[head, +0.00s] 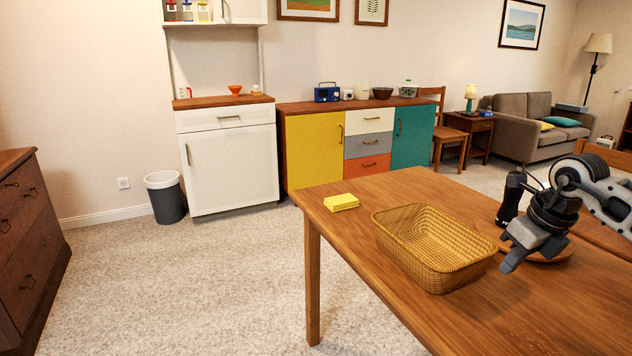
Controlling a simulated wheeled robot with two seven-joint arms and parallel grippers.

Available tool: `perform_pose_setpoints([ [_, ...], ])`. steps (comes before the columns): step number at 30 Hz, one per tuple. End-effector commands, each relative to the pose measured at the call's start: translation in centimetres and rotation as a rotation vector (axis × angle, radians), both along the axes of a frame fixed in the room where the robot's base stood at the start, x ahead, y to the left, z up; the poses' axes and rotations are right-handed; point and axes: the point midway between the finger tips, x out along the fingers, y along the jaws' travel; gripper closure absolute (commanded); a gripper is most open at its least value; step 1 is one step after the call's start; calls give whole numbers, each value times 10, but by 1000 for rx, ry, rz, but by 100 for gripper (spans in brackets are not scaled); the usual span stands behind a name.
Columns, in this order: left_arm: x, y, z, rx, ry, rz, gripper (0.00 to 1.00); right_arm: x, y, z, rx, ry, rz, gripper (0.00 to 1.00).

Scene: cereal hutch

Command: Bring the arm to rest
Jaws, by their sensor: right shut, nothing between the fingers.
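My right gripper (513,257) hangs above the wooden table (345,238) at the right, with its arm coming in from the right edge. Its fingers are shut and hold nothing. It is just right of a woven yellow basket (432,275), which looks empty. Behind the gripper, a round wooden board (552,256) lies on the table, partly hidden by it. A black bottle-like object (510,198) stands just behind the gripper. My left gripper is not in view.
A yellow stack (341,202) lies near the table's far left corner. A white hutch (232,165) and a coloured sideboard (314,150) stand against the wall. A grey bin (166,203) and a brown dresser (30,245) are at the left. The carpet between them is clear.

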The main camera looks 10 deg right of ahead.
Motion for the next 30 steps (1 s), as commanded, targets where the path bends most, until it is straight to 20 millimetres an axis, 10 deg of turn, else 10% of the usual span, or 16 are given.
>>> perform_pose_setpoints([
  [5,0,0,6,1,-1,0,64,7,62,-24,172,-18,88,100],
  [11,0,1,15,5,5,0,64,-5,208,-48,690,-53,161,100],
  [16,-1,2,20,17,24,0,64,-36,322,-20,1376,-28,-90,100],
  [21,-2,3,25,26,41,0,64,-46,332,-11,1935,84,-798,100],
  [30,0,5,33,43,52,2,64,-137,300,-125,1961,455,-2246,100],
])
